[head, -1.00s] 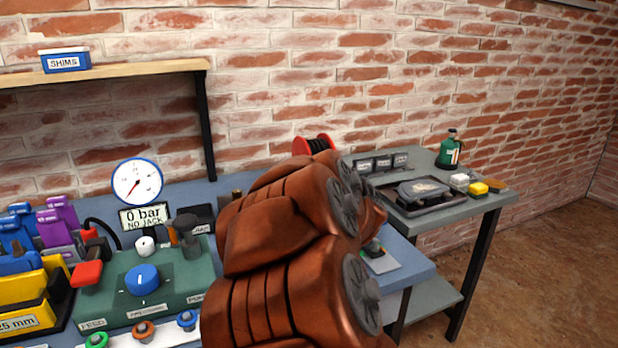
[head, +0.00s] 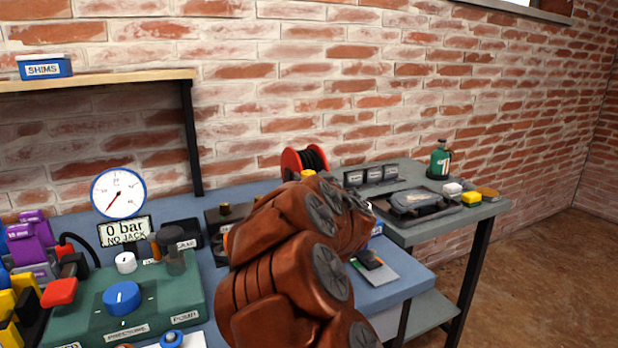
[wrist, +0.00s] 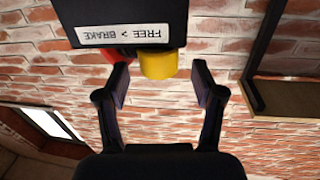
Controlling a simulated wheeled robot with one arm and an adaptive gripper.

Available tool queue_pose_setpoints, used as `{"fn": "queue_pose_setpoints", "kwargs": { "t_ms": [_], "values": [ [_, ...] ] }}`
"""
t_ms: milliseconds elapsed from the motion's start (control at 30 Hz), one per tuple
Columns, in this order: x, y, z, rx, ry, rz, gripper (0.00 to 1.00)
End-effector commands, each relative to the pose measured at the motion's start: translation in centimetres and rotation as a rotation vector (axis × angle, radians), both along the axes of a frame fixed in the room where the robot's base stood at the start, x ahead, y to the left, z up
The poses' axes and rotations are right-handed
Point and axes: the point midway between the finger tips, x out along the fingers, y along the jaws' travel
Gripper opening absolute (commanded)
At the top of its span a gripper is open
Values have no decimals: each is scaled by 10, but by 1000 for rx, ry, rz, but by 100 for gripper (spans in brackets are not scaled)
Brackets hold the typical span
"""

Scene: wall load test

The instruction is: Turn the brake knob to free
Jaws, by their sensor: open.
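The brake knob (wrist: 158,65) is a short yellow cylinder on a dark box (wrist: 130,15) in the wrist view. The box carries a white label (wrist: 122,33) reading "FREE > BRAKE", upside down in this picture. My gripper (wrist: 161,80) is open, with one finger on each side of the knob and visible gaps between. The fingertips are near the knob's end; I cannot tell how far they reach along it. In the head view a bit of yellow (head: 308,174) shows beside the red reel (head: 291,163). My arm hides the gripper and most of that area there.
A wooden shelf (head: 120,79) overhangs. A grey side table (head: 440,222) stands right; open floor lies beyond.

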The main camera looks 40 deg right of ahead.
Motion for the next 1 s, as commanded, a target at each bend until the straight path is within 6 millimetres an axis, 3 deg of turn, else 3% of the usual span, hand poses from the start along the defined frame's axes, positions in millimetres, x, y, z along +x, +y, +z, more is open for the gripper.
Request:
{"fn": "queue_pose_setpoints", "kwargs": {
  "t_ms": [233, 600, 1000],
  "values": [
    [20, -13, -2, 1, 3, -4, 68],
    [24, -15, -1, 2, 1, -4, 67],
    [24, -14, -1, 2, 2, -4, 25]
  ]
}}
